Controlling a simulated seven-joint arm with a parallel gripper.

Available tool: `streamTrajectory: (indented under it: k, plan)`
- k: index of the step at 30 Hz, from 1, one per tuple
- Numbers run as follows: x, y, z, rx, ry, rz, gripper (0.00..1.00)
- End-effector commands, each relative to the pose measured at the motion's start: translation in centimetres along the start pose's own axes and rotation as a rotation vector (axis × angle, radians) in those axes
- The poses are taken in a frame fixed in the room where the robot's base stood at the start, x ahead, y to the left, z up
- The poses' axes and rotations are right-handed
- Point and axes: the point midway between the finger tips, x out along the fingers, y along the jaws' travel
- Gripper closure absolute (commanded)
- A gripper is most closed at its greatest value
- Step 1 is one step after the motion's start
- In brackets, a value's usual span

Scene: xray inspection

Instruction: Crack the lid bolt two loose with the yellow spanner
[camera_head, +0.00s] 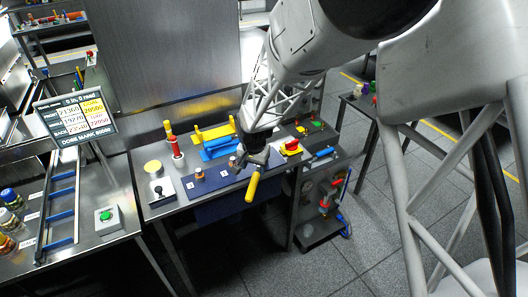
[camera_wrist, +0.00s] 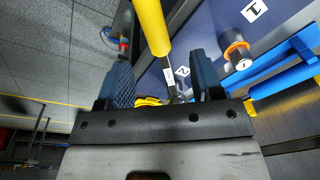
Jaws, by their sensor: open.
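The yellow spanner (camera_head: 253,186) has a thick yellow handle that sticks out past the mat's front edge. In the wrist view its handle (camera_wrist: 152,25) is at the top and its thin shank runs down between my two fingers. My gripper (camera_head: 257,158) is open around the shank, with gaps at both sides; the wrist view shows the dark blue fingers (camera_wrist: 162,75). The spanner's head is partly hidden near the palm. A bolt with an orange ring (camera_wrist: 238,54) stands by label 1. Label 2 (camera_wrist: 183,72) shows beside the shank; I cannot make out its bolt clearly.
The dark blue mat (camera_head: 211,186) lies on the steel bench. Yellow and blue racks (camera_head: 215,148) stand behind it. A red and yellow object (camera_head: 291,147) and a blue-handled tool (camera_head: 323,154) lie to the right. A red and white post (camera_head: 176,148) stands at left.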

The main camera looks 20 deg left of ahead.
Motion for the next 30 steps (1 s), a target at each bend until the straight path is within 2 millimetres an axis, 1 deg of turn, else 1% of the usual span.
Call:
streamTrajectory:
  k: [6,13,18,30]
  plan:
    - [-2.9,0.0,-0.1,0.0,0.003,-0.002,0.4]
    - [-5.4,0.0,-0.1,0.0,0.002,-0.002,0.4]
    - [-6.1,0.0,0.0,0.001,0.0,0.0,0.4]
    - [-6.1,0.0,0.0,0.001,0.0,0.0,0.4]
